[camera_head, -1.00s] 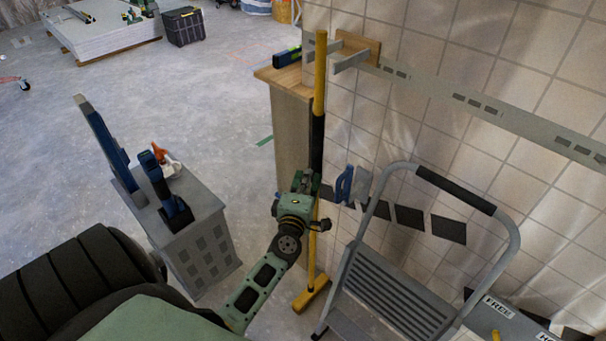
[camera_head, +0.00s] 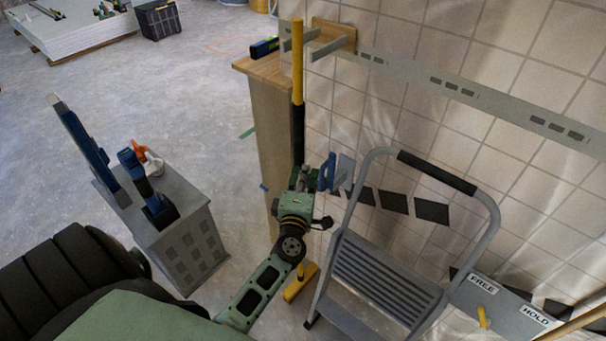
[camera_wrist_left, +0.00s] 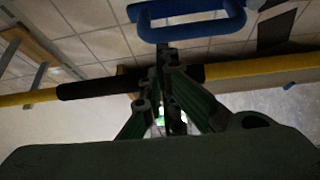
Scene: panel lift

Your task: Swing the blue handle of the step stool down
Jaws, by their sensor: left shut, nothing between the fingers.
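The step stool (camera_head: 385,272) is grey with ribbed steps and a black-gripped top rail. It stands by the tiled wall at right. The blue handle (camera_head: 328,172) is a small upright loop beside a grey plate at the stool's left side. In the left wrist view the blue handle (camera_wrist_left: 187,28) lies across the top, just beyond the fingertips. My left gripper (camera_head: 301,176) is shut and empty, just left of the handle and apart from it in the head view. Its fingers (camera_wrist_left: 166,62) overlap the black sleeve of a pole in the wrist view. My right gripper is not in view.
A yellow pole with a black sleeve (camera_head: 298,120) stands close by my left gripper. A wooden-topped partition (camera_head: 262,72) is behind it. A grey box (camera_head: 185,250) with blue tools is at left. A panel marked FREE and HOLD (camera_head: 505,310) is at lower right. Open floor lies at upper left.

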